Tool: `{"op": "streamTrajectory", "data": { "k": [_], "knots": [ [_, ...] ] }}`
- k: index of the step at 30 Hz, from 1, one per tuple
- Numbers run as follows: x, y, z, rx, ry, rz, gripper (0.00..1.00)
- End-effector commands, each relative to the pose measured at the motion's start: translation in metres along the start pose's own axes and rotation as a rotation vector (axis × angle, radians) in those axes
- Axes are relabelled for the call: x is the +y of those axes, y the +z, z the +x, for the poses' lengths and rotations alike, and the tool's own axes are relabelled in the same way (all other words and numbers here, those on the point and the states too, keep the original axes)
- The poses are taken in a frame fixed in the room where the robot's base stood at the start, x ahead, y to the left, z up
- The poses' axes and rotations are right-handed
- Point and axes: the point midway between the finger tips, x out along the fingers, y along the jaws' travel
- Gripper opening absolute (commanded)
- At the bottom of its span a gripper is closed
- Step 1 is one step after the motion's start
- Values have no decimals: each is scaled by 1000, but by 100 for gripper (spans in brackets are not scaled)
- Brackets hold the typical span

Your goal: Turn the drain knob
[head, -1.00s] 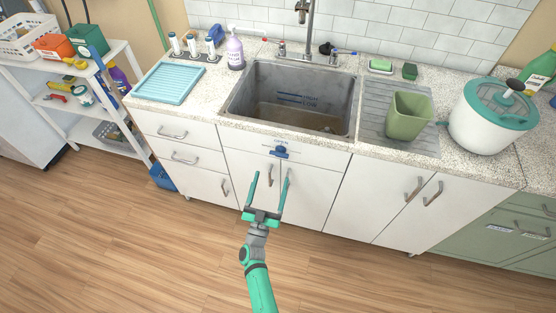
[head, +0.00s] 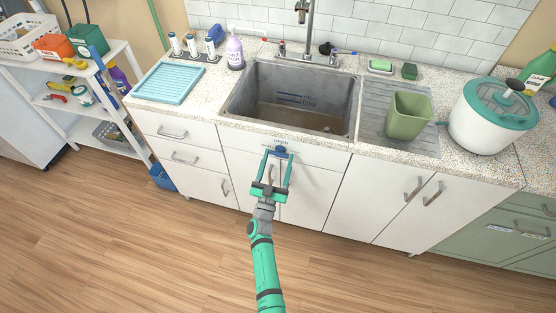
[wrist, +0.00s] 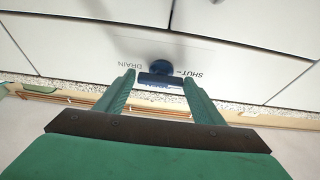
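The blue drain knob (head: 281,151) is on the white panel under the sink (head: 237,104). In the wrist view the knob (wrist: 161,68) shows a round dark-blue base and a bar-shaped handle lying crosswise. My gripper (head: 279,154) is in front of the panel with its two green fingers open, one on each side of the knob. In the wrist view the fingertips of my gripper (wrist: 159,78) are close to the two ends of the bar; I cannot tell whether they touch it. The words DRAIN and SHUT are printed beside the knob. The sink holds brownish water.
White cupboard doors with handles (head: 269,175) lie just below the knob. The speckled counter edge (head: 310,143) juts out above it. A green bin (head: 408,116) and a white pot (head: 490,122) stand right of the sink. The wooden floor in front is clear.

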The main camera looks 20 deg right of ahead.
Motion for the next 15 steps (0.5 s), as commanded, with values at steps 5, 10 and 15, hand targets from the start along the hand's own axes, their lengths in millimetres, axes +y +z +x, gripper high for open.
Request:
{"op": "streamTrajectory", "data": {
  "k": [5,10,15],
  "knots": [
    [0,0,0,0,0,0,34],
    [0,0,0,1,4,7,34],
    [0,0,0,1,23,51,34]
  ]
}}
